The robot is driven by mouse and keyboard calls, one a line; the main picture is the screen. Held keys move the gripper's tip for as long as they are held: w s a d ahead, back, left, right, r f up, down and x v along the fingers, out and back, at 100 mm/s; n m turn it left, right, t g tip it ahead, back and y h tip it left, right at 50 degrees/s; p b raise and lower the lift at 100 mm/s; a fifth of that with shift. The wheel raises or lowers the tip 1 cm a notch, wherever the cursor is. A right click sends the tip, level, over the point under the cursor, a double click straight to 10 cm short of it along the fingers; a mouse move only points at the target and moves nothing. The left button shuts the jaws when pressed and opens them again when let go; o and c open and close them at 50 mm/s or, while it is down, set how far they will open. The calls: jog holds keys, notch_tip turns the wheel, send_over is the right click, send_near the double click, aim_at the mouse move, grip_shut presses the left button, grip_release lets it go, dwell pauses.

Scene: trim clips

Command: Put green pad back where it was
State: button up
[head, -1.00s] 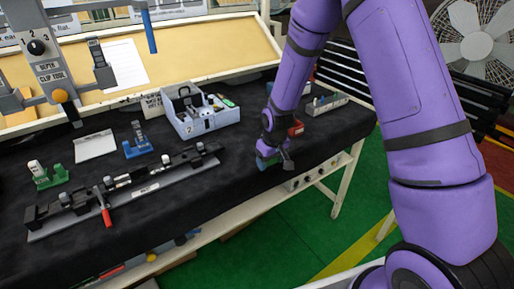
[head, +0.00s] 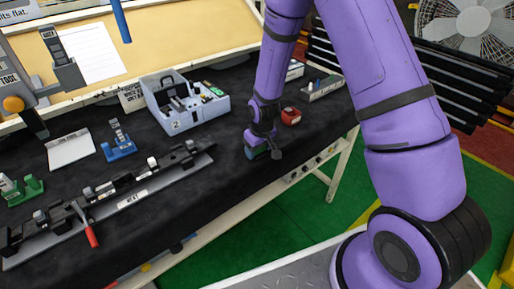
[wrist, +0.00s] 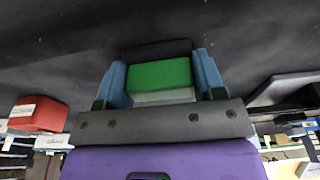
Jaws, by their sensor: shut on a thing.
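The green pad (wrist: 160,74) is between the two blue fingers of my gripper (wrist: 161,82) in the wrist view, with a pale grey layer along its near side. My gripper is shut on it. In the head view my gripper (head: 257,153) is low over the front right part of the black-covered bench (head: 215,168), and only a little green shows there. I cannot tell whether the pad touches the cloth.
A red block (head: 291,116) stands just behind and right of my gripper. A grey-blue tray (head: 187,110) marked 2 holds several parts. A long clip fixture (head: 130,200) with a red handle lies to the left. Bare cloth lies between fixture and gripper.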

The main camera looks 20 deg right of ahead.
jog(key=shift+f, duration=0.1)
jog(key=o, duration=1)
jog(key=shift+o, duration=0.2)
notch_tip(320, 180, up, 12)
jog(key=s, duration=0.2)
notch_tip(320, 180, up, 19)
jog(key=m+t, duration=0.2)
send_over(261, 155)
jog(key=s+d, duration=0.4)
jog(key=s, duration=0.5)
jog(key=s+d+r, duration=0.1)
jog(key=s+r, duration=0.4)
jog(key=s, duration=0.4)
jog(key=s+d+r+m+t, duration=0.1)
jog(key=s+r, duration=0.4)
jog(key=s, duration=0.4)
jog(key=shift+s+d+m+h, duration=0.2)
jog(key=shift+s+m+h, duration=0.1)
